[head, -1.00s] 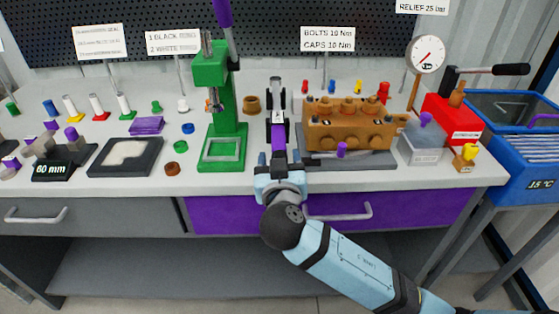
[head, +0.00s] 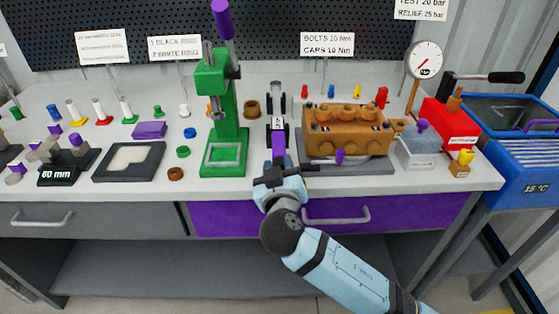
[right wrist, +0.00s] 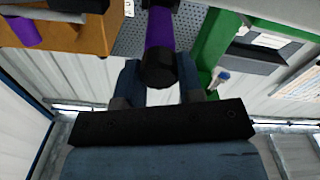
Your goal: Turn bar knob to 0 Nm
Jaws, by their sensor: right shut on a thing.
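My right gripper (head: 279,168) is at the front edge of the bench, shut on the purple handle (head: 279,146) of a grey-and-black tool (head: 277,105) that points away from me. In the right wrist view the purple handle (right wrist: 160,35) with its black end (right wrist: 158,71) lies between the blue fingers (right wrist: 158,88). No scale or number is readable on it. A small purple knob (head: 340,156) stands in front of the brown pump block (head: 347,130). I cannot tell which part is the bar knob. A round dial gauge (head: 426,60) stands behind right. My left gripper is out of view.
A green press (head: 224,125) stands close left of the tool, the pump block's grey base (head: 350,165) close right. A red box (head: 450,122) and blue bin (head: 528,150) are further right. Small parts and a dark tray (head: 129,174) lie left. A purple drawer (head: 420,212) is below.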

